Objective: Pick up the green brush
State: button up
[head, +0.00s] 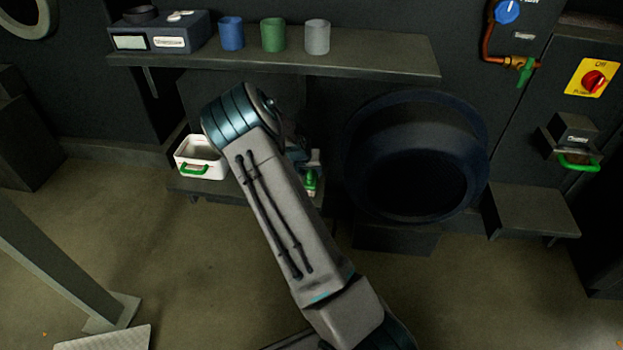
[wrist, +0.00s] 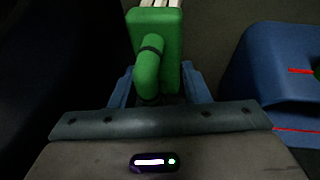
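The green brush (wrist: 172,40) is in the upper middle of the wrist view. It has a block-shaped body, a bent round handle with a dark band, and pale strips at its far end. My gripper (wrist: 160,82) has its blue fingers on both sides of the brush, very near its sides. Whether they press on it cannot be told. In the head view a small green part (head: 311,181), likely the brush, shows beside my arm above a low dark ledge. My arm hides most of the gripper there.
A white container (head: 199,168) with a green handle stands left of my arm. A large dark round drum (head: 357,150) is to the right. A shelf (head: 375,64) with blue, green and grey cups is above. A blue object (wrist: 262,65) lies right of the gripper in the wrist view.

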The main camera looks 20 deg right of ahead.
jog(key=shift+r, duration=0.1)
notch_tip(320, 180, up, 10)
jog(key=p, duration=0.4)
jog(key=shift+o, duration=0.9)
jog(key=shift+a, duration=0.15)
jog(key=shift+c, duration=0.2)
